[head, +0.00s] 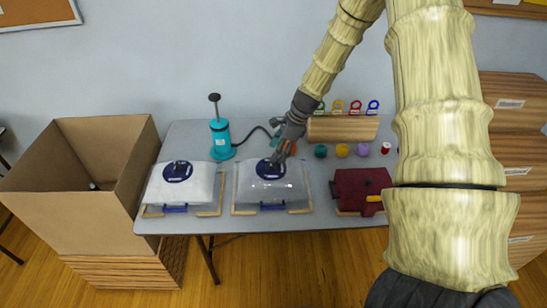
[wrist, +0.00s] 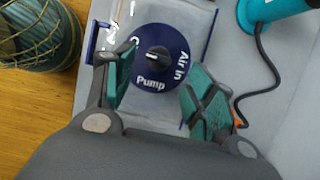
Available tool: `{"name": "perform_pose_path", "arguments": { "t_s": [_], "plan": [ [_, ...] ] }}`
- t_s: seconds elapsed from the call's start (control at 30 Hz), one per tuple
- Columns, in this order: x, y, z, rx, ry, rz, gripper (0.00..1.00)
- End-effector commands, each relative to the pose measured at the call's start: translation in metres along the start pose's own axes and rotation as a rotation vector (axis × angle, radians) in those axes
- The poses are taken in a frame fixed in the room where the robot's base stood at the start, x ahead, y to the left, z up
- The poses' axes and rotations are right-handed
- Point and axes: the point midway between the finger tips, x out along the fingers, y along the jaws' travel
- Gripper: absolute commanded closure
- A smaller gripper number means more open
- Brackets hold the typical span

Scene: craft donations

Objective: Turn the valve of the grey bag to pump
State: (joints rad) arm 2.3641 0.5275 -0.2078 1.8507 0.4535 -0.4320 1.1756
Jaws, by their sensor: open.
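The grey bag (head: 285,190) lies in the middle of the table. Its round blue valve plate (wrist: 178,77) fills the middle of the wrist view, with "Pump" and "Air In" readable and a third label partly hidden by a finger. The dark knob (wrist: 157,58) stands at the plate's centre; I cannot tell which label it points to. My gripper (wrist: 163,88) is open and empty above the valve, its teal pads on either side of the "Pump" label and apart from the knob. In the head view my gripper (head: 277,160) covers part of the valve.
A white bag (head: 190,190) lies to the left and a dark red bag (head: 356,183) to the right. A teal pump (head: 221,140) with a black hose stands behind. A wooden holder (head: 342,128) and small coloured items sit behind right. A large cardboard box (head: 75,200) stands left.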

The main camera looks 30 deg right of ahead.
Motion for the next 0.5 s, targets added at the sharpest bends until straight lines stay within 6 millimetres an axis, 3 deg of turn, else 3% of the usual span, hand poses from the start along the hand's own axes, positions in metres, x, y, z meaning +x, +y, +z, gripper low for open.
{"name": "perform_pose_path", "arguments": {
  "t_s": [0.5],
  "plan": [
    [0.044, 0.000, -0.001, 0.002, 0.000, 0.000, 0.45]
  ]
}}
